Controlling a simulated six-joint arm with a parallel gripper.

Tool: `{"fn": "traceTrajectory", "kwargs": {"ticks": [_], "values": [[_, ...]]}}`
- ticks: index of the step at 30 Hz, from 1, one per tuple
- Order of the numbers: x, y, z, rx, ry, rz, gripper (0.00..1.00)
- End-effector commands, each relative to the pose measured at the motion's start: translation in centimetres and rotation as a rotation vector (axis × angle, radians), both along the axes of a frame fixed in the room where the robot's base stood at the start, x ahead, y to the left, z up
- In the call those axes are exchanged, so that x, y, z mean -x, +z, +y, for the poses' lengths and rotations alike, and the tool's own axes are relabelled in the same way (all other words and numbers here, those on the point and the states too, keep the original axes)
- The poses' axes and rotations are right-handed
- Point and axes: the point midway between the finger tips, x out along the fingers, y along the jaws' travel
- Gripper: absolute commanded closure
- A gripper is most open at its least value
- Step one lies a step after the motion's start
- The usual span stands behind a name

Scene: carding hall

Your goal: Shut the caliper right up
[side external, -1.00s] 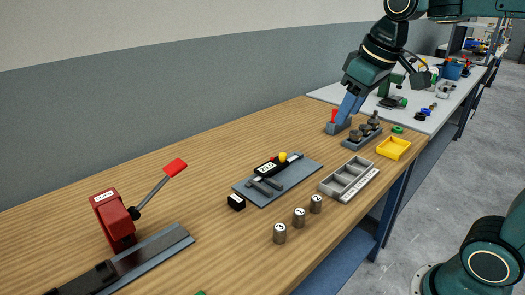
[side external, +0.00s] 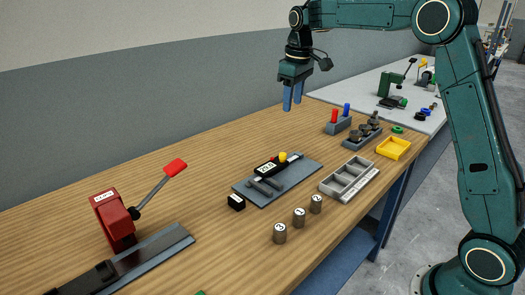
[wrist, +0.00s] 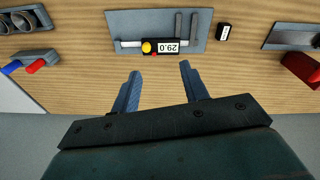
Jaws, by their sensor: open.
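The caliper (side external: 266,168) lies on a blue-grey plate (side external: 302,179) in mid-table. It has a black slider with a display, a yellow knob (side external: 282,157) and a small red part. In the wrist view the caliper (wrist: 183,46) shows upside down, its display reading 29.0. Its two grey jaws (wrist: 178,24) stand apart with a narrow gap between them. My gripper (side external: 292,105) is open and empty, fingers pointing down, above the table behind the plate. In the wrist view the caliper lies beyond my gripper's fingertips (wrist: 157,68), apart from them.
A block (side external: 338,127) with a red and a blue stick stands right of my gripper, near round weights. A grey compartment tray (side external: 330,188), yellow tray (side external: 394,148), several numbered cylinders (side external: 299,218) and a black block (side external: 236,202) surround the plate. A red-handled press (side external: 114,218) stands left.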

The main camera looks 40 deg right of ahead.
Motion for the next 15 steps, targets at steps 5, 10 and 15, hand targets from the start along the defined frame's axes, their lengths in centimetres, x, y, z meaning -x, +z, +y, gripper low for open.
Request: {"fn": "traceTrajectory", "kwargs": {"ticks": [5,10,15], "values": [[-3.0,-3.1,-1.9,-0.006,0.021,0.045,0.55],[-5.0,-5.9,-3.4,-0.012,0.041,0.08,0.55],[-6.1,-7.6,-4.3,-0.017,0.053,0.1,0.55]]}}
